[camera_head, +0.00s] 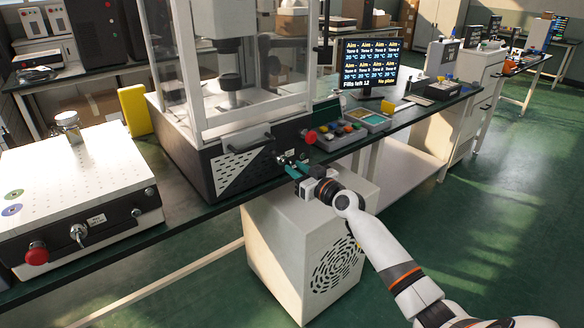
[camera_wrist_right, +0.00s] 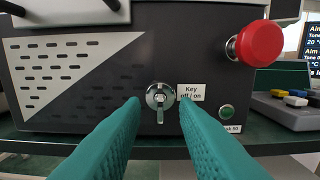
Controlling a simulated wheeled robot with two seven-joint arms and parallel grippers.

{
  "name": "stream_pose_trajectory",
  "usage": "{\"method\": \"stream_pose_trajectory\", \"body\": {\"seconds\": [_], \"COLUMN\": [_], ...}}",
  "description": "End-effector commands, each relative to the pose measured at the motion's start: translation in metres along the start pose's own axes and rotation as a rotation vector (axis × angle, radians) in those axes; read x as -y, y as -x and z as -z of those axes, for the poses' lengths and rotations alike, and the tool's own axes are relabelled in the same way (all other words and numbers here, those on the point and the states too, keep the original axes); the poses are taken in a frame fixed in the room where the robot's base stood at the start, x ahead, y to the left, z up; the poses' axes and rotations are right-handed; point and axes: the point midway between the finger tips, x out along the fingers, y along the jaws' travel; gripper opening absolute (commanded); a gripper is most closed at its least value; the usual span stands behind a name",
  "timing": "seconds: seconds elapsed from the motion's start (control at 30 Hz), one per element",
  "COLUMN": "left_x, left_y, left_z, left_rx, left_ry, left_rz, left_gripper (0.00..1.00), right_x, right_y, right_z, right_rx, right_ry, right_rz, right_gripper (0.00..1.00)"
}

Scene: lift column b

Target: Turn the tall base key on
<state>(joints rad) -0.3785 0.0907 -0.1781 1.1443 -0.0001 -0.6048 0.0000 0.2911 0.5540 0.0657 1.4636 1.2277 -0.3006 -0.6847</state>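The tall machine's dark base (camera_head: 228,160) stands on the bench in the head view. Its silver key (camera_wrist_right: 159,98) is centred in the right wrist view, with its handle hanging straight down beside a "Key off / on" label (camera_wrist_right: 191,92). My right gripper (camera_head: 285,163) is in front of that base. In the wrist view its two teal fingers (camera_wrist_right: 160,108) are open, one on each side of the key, with visible gaps. I cannot tell how far the fingertips are from the panel. My left gripper is not in view.
A red button (camera_wrist_right: 260,43) and a small green button (camera_wrist_right: 226,112) sit right of the key. A handle (camera_head: 249,143) sticks out above it. A low white-topped box (camera_head: 75,190) with another key (camera_head: 78,233) stands left. A button box (camera_head: 338,134) stands right.

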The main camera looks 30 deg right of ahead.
Motion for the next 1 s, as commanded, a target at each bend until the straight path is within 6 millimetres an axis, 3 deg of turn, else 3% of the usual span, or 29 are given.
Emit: {"method": "stream_pose_trajectory", "body": {"seconds": [0.2, 0.57, 0.73, 1.0], "left_x": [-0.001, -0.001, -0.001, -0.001], "left_y": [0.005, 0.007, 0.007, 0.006], "left_z": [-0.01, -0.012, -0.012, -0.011], "left_rx": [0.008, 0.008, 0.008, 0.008], "left_ry": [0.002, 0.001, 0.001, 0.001], "left_rz": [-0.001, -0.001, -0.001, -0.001], "left_gripper": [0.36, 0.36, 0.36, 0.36], "right_x": [0.0, 0.0, 0.0, 0.0], "right_y": [-0.021, -0.024, -0.024, -0.024], "right_z": [0.001, 0.001, 0.001, 0.001], "right_rx": [-0.001, -0.001, -0.001, -0.001], "right_ry": [-0.001, 0.0, 0.0, -0.007], "right_rz": [0.0, 0.0, 0.0, 0.0], "right_gripper": [0.27, 0.27, 0.0, 0.0]}}
